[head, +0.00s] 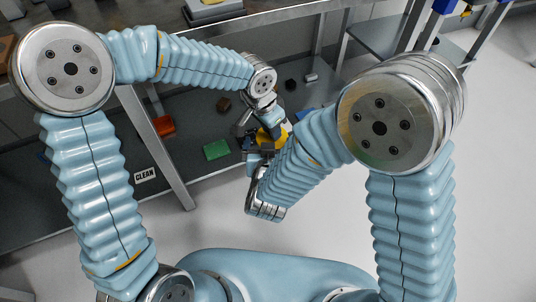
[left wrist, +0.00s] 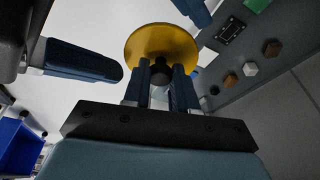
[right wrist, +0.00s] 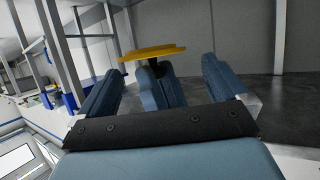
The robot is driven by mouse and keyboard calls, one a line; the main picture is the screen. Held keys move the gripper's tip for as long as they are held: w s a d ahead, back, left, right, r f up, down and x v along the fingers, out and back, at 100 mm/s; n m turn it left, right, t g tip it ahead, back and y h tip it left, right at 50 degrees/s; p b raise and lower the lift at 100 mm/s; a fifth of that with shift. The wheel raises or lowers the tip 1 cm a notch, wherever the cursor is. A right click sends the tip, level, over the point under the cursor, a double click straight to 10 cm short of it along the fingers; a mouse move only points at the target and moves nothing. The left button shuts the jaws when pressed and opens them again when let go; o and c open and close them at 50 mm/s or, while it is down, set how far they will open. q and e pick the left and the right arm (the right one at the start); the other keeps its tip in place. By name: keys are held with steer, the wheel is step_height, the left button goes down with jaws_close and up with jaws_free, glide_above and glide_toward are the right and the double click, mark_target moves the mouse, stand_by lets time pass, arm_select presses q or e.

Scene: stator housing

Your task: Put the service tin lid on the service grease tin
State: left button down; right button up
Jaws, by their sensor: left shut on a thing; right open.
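The service tin lid is a yellow disc with a dark knob. It shows in the head view (head: 264,137), the left wrist view (left wrist: 160,40) and the right wrist view (right wrist: 152,52). My left gripper (left wrist: 161,76) is shut on its knob and holds the lid in the air. My right gripper (right wrist: 160,76) is open, its fingers spread on either side of the left gripper's fingers and below the disc. Whether the right fingers touch anything is unclear. I cannot make out the service grease tin in any view.
Pale floor to the right is open.

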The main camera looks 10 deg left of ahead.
mark_target(269, 137)
arm_select(q)
steer(key=shift+r, duration=0.1)
arm_select(e)
steer(key=shift+x, duration=2.35)
steer(key=shift+c, duration=0.3)
